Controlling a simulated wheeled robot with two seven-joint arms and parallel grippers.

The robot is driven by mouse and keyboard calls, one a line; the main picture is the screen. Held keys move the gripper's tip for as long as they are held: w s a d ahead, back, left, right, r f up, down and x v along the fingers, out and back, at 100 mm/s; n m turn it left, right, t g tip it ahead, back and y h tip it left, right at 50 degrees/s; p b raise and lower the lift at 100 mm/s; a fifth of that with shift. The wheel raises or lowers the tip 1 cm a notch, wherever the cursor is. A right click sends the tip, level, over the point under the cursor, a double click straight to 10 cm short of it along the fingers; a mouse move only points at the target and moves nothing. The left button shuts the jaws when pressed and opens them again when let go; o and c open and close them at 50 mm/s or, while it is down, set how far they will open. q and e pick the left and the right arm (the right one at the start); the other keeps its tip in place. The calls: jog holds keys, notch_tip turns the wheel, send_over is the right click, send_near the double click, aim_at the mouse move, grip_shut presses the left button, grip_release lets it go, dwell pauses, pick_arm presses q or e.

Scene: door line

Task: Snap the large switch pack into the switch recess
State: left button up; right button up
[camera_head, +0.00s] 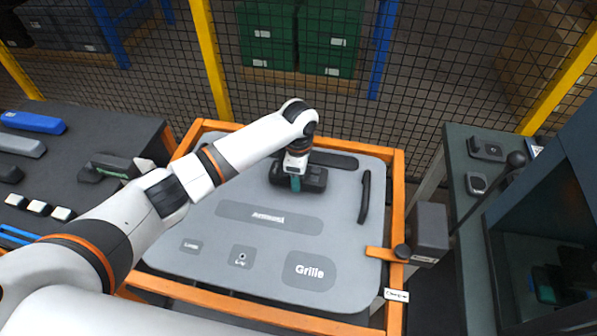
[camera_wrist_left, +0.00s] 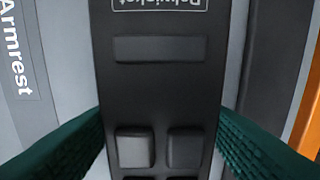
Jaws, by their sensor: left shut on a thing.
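My left gripper (camera_head: 296,183) reaches over the grey door panel (camera_head: 210,190) from the left and is shut on the dark large switch pack (camera_head: 315,181) near the panel's upper middle. In the left wrist view the pack (camera_wrist_left: 160,85) runs lengthwise between the two green fingers, with square buttons and a flat bar on its face.
An orange frame (camera_head: 398,200) surrounds the panel. A black handle (camera_head: 364,196) lies on the panel's right, and a grey clamp block (camera_head: 429,229) stands at the right edge. A parts table (camera_head: 80,130) is at left, a dark bench (camera_head: 455,150) at right, mesh fencing behind.

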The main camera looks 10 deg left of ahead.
dwell(0.4)
pick_arm(q)
jog(key=shift+f, duration=0.35)
